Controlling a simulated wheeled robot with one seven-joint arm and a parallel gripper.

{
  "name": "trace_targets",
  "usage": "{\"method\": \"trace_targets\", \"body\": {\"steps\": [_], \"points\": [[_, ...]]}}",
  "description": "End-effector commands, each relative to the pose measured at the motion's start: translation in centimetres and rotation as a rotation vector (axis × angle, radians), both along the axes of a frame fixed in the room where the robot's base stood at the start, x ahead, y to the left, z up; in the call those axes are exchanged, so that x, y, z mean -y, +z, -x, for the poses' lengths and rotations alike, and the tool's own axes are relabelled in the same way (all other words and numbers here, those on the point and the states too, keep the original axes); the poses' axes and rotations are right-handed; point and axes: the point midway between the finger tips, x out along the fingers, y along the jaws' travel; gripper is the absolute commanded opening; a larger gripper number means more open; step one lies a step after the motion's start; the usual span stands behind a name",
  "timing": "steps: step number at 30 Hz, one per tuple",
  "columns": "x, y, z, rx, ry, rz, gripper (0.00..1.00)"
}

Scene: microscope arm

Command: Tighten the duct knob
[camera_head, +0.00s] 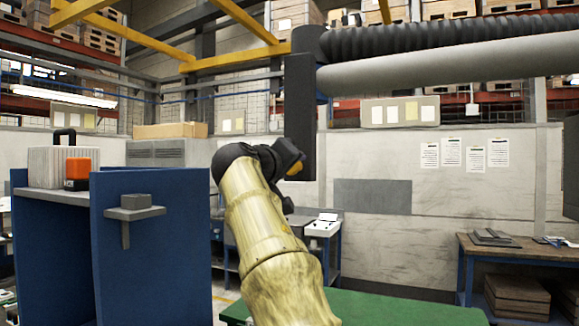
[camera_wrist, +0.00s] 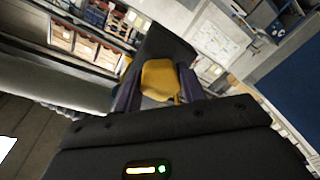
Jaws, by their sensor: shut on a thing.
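The duct knob is a small yellow-orange piece (camera_head: 290,156) at the lower part of a dark upright duct post (camera_head: 299,100) in the head view. In the wrist view the yellow knob (camera_wrist: 159,80) sits between the two dark fingers of my gripper (camera_wrist: 160,92), which is shut on it. The dark post runs up behind the knob there. In the head view my black gripper (camera_head: 283,165) reaches the knob from the left, at the end of my tan arm. The fingertips are partly hidden there.
A grey duct pipe (camera_head: 450,60) and a black corrugated hose (camera_head: 430,42) run right from the post top. A blue cabinet (camera_head: 150,250) stands at left. A green table (camera_head: 400,309) lies below, and a wooden workbench (camera_head: 510,248) stands at right.

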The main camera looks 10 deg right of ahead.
Motion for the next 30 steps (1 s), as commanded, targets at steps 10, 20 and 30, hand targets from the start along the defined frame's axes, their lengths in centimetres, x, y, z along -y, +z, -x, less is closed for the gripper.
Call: {"method": "trace_targets", "body": {"steps": [10, 20, 30], "points": [[0.0, -0.3, -0.1, -0.005, -0.001, -0.003, 0.62], [-1.1, -0.4, 1.1, -0.002, 0.005, -0.001, 0.62], [-4.5, -0.5, 6.2, -0.002, 0.001, -0.003, 0.62]]}}
